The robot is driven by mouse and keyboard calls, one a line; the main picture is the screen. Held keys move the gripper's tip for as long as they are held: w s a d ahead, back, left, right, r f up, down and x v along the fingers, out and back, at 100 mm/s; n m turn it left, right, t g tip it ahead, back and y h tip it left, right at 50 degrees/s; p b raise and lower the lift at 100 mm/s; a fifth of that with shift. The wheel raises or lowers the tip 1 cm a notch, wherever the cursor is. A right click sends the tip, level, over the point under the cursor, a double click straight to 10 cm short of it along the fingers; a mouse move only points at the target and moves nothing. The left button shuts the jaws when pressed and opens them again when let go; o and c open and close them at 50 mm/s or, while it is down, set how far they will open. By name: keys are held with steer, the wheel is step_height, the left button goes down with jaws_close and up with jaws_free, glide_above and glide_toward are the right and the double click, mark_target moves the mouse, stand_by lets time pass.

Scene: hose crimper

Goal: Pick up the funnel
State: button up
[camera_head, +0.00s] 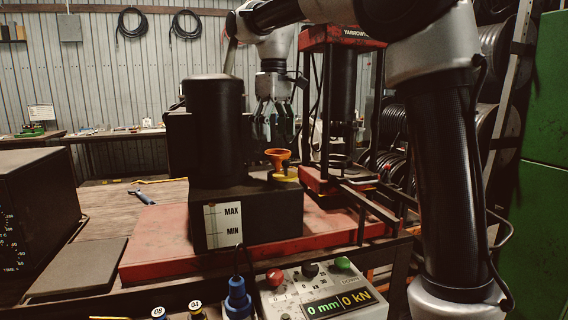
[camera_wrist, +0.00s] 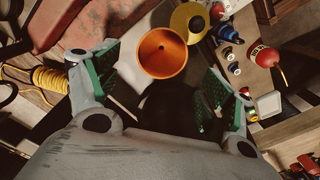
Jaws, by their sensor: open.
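The funnel (camera_head: 278,158) is small and orange, and stands upright on the black tank of the pump unit, on or beside a yellow round piece (camera_head: 287,175). In the wrist view the funnel (camera_wrist: 162,53) shows as an orange round mouth with a dark hole, just beyond and between the fingertips. My gripper (camera_head: 272,110) hangs pointing down above the funnel in the head view. In the wrist view my gripper (camera_wrist: 158,85) has its green-padded fingers wide apart with nothing between them. The funnel's lower stem is hidden in the wrist view.
A tall black cylinder (camera_head: 214,130) rises from the tank (camera_head: 275,220) left of the funnel. The red press frame (camera_head: 318,185) stands close on its right. A control box (camera_head: 325,292) is in front. A yellow coiled cord (camera_wrist: 50,79) lies at left in the wrist view.

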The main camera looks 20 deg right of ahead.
mark_target(278, 165)
step_height(278, 165, down, 6)
steer(key=shift+f, duration=0.1)
steer(key=c, duration=1.1)
